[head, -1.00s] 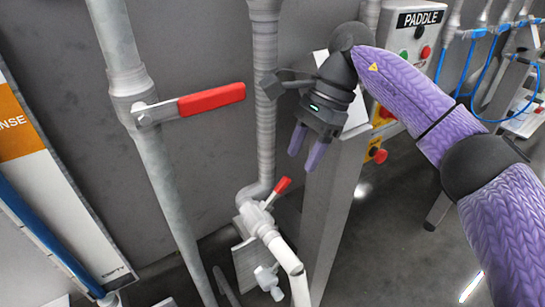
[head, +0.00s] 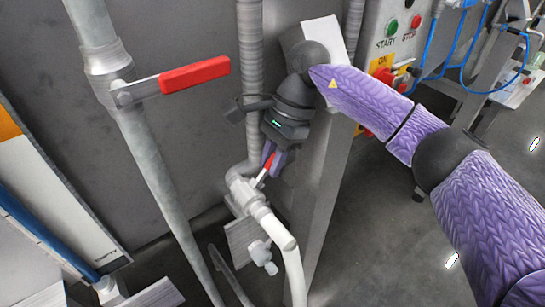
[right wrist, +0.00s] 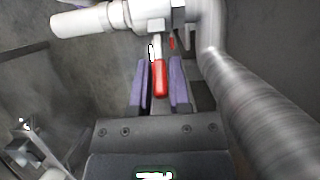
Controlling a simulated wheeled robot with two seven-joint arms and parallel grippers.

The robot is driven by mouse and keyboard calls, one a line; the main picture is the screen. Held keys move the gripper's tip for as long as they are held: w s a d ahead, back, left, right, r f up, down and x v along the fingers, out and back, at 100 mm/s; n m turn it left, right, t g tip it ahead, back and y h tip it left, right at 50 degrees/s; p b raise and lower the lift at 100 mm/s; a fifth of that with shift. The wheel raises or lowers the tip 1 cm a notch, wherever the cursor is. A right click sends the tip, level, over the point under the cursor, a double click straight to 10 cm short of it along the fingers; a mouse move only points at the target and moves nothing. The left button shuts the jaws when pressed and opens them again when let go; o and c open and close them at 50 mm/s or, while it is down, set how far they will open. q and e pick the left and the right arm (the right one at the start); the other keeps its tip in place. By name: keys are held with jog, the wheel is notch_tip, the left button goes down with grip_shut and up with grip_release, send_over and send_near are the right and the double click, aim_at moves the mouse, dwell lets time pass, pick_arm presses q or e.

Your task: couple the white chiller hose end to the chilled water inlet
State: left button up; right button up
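A small valve (head: 247,193) with a red lever handle (head: 268,165) sits low on the wall pipe. The white hose (head: 294,270) runs up to the valve's near outlet and appears joined in line with it. In the right wrist view the valve (right wrist: 158,12) is at the top, with a white hose end or fitting (right wrist: 85,21) to its left. My right gripper (head: 273,158) is at the red handle. In the right wrist view its purple fingers (right wrist: 161,84) are apart, one each side of the red handle (right wrist: 160,79), with gaps showing. My left gripper is out of view.
A larger red lever (head: 195,75) sits on the left grey pipe (head: 150,160). A ribbed vertical pipe (head: 250,60) rises behind my right gripper. A grey post (head: 325,160) and a control box (head: 400,30) stand to the right. A small white fitting (head: 262,255) hangs below the valve.

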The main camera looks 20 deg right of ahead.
grip_shut()
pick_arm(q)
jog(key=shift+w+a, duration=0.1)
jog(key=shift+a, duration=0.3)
